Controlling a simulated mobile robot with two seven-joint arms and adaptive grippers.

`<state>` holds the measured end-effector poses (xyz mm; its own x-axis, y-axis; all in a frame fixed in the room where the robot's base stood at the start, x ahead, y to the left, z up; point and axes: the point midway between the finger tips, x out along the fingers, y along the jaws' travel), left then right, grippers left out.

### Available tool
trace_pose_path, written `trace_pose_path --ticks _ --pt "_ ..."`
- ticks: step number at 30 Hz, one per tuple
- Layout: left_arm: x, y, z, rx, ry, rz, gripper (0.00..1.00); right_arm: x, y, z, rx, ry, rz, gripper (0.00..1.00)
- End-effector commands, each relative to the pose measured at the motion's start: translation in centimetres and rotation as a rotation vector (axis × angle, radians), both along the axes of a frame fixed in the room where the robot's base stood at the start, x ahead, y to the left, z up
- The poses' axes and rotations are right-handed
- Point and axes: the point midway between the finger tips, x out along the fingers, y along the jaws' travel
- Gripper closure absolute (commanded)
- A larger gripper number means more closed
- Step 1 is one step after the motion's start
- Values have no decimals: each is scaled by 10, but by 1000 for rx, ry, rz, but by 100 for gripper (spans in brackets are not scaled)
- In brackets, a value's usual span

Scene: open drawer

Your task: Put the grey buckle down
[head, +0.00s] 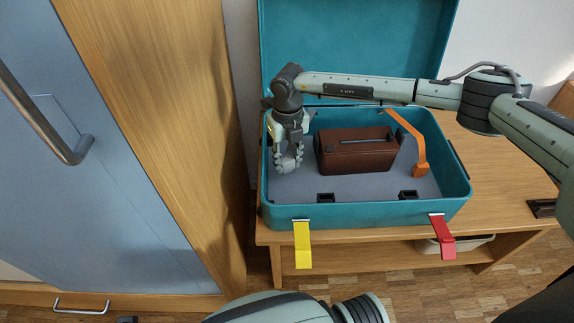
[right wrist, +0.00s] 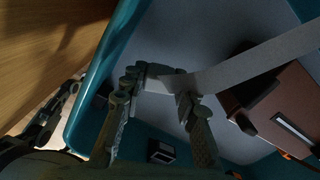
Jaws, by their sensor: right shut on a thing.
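My right gripper (head: 288,160) reaches down into the left part of an open teal suitcase (head: 350,213). In the right wrist view its two fingers (right wrist: 152,98) are shut on the grey buckle (right wrist: 168,83), at the end of a flat grey strap (right wrist: 255,62). The strap runs from the fingertips toward the upper right, passing over part of a brown box. In the head view the gripper hides the buckle. I cannot tell whether the buckle touches the case floor. My left gripper is not in view.
The brown box (head: 355,155) stands in the middle of the case. An orange strap (head: 408,135) hangs on its right. Yellow (head: 302,245) and red (head: 442,238) tabs hang at the front rim. The grey case floor is clear in front. A wooden cabinet (head: 165,130) stands left.

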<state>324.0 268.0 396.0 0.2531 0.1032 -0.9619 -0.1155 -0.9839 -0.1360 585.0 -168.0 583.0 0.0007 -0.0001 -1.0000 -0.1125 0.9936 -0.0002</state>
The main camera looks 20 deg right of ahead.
Motion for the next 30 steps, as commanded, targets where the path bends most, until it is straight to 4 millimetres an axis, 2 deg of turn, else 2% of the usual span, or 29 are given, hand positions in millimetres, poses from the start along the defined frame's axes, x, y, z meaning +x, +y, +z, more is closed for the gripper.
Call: trace_pose_path --ticks 3,5,16,24,30 --pt "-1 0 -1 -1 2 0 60 0 0 -19 -1 2 -1 100" --pt "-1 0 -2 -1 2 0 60 0 0 -23 0 1 0 100" --pt "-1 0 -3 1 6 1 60 0 0 -27 0 0 0 100" --pt "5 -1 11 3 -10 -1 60 0 0 -32 0 1 0 100" --pt "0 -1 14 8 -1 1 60 0 0 -35 0 1 0 100"
